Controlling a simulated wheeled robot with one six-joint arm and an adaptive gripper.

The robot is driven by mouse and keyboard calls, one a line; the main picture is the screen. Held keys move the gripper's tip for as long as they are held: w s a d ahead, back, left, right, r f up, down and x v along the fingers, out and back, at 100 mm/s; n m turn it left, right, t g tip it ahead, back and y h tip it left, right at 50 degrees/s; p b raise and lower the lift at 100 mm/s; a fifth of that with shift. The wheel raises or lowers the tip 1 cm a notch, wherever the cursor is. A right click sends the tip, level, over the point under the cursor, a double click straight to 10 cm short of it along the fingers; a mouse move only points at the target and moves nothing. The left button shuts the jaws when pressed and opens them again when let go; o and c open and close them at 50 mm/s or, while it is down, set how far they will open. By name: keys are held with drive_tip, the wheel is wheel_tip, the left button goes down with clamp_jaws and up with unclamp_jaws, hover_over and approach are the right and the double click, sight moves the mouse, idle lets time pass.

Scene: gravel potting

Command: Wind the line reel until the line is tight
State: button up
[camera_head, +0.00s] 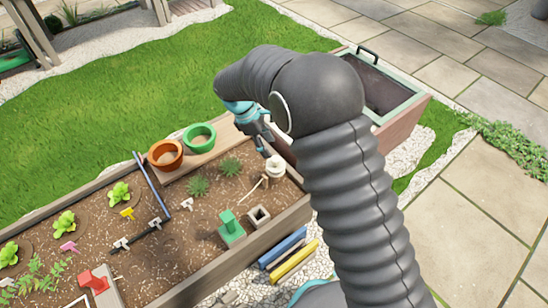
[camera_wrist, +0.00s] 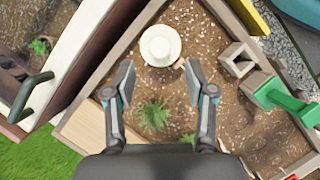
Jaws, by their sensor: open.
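A white round object (camera_head: 275,166), which looks like the line reel, stands in the soil near the right end of the planter bed. In the wrist view the reel (camera_wrist: 160,46) is seen from above, just beyond and between my fingertips. My gripper (camera_head: 266,149) is above and near the reel, and in the wrist view its two fingers (camera_wrist: 160,82) are spread with nothing between them. A thin pale stick-like piece (camera_head: 254,186) lies beside the reel. I cannot tell whether a line runs from the reel or how tight it is.
A green block (camera_head: 231,230) and a grey square hollow block (camera_head: 258,216) stand close to the reel. Small green plants (camera_head: 230,166) grow nearby. Orange (camera_head: 166,155) and green pots (camera_head: 199,138) stand on the board behind.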

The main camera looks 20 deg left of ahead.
sight(275, 158)
drive_tip(key=x, duration=0.6)
drive_tip(key=shift+f+b, duration=0.1)
drive_tip(key=shift+b, duration=0.3)
clamp_jaws()
